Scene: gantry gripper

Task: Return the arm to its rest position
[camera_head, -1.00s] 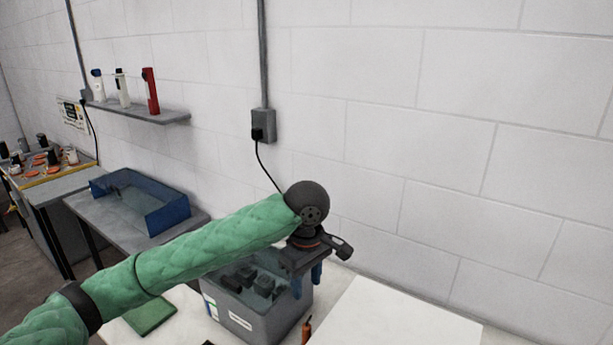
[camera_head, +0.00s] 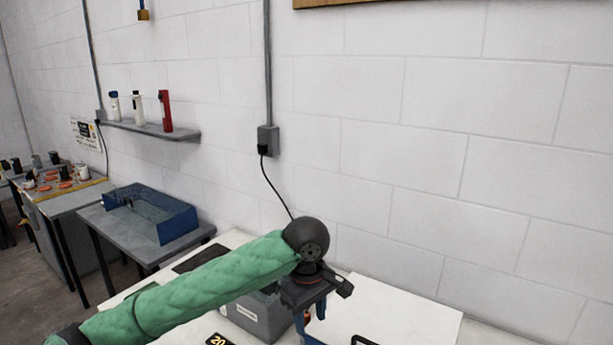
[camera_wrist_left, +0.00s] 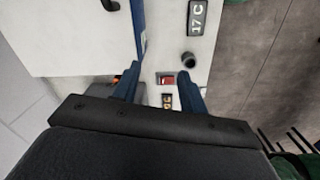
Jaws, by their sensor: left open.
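My left arm in its green padded sleeve reaches in from the lower left in the head view. My left gripper (camera_head: 311,312) has blue fingers and hangs pointing down above the white table (camera_head: 400,306), beside a grey bin (camera_head: 262,318) that the arm partly covers. In the left wrist view the left gripper (camera_wrist_left: 158,86) is open, with its two blue fingers apart and nothing held between them. A small red item (camera_wrist_left: 167,80) shows on the surface beyond the fingers; I cannot tell its distance. My right gripper is not seen.
A side table with a blue tray (camera_head: 178,226) stands at the left. A wall shelf (camera_head: 150,129) holds several bottles. A black cable runs down the wall from a grey box (camera_head: 268,139).

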